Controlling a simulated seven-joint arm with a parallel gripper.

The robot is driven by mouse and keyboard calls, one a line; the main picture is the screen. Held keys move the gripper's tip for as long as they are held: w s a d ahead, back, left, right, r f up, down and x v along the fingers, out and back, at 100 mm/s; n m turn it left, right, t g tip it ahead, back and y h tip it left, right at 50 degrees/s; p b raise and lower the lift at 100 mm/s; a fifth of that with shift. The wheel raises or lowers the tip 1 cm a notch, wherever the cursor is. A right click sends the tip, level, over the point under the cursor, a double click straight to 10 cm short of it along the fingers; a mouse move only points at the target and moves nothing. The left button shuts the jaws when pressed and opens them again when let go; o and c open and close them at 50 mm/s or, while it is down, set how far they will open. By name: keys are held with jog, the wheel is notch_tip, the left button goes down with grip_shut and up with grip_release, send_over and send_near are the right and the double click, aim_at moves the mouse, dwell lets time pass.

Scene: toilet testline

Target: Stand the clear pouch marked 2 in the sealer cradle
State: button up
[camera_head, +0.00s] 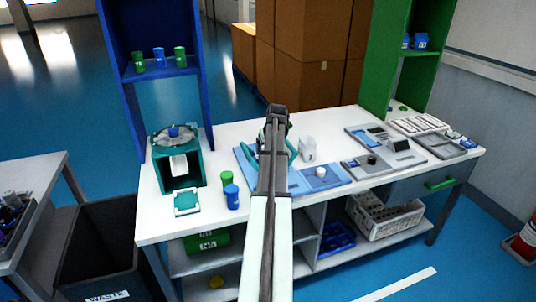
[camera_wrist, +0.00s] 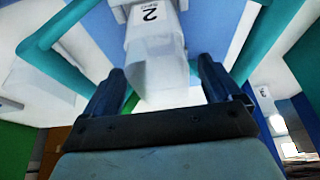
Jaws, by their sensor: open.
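The clear pouch marked 2 (camera_wrist: 155,45) is at the top middle of the wrist view, its lower part between my fingers in the picture. My gripper (camera_wrist: 162,68) is open, with a visible gap between the pouch and each finger. Teal bars (camera_wrist: 62,30) pass on both sides of the pouch. In the head view my arm covers the pouch and most of the teal frame (camera_head: 292,150) on the blue mat. I cannot tell for sure which fixture is the sealer cradle.
A pouch marked 3 (camera_wrist: 266,103) stands at the right of the wrist view. In the head view, a green cup (camera_head: 227,180) and a blue cup (camera_head: 232,197) stand left of my arm. A teal box unit (camera_head: 179,182) is farther left; grey trays (camera_head: 432,146) lie right.

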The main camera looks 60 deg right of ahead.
jog(key=v, duration=0.6)
jog(key=shift+s+a+r, duration=0.1)
jog(key=shift+r, duration=0.1)
dwell(0.4)
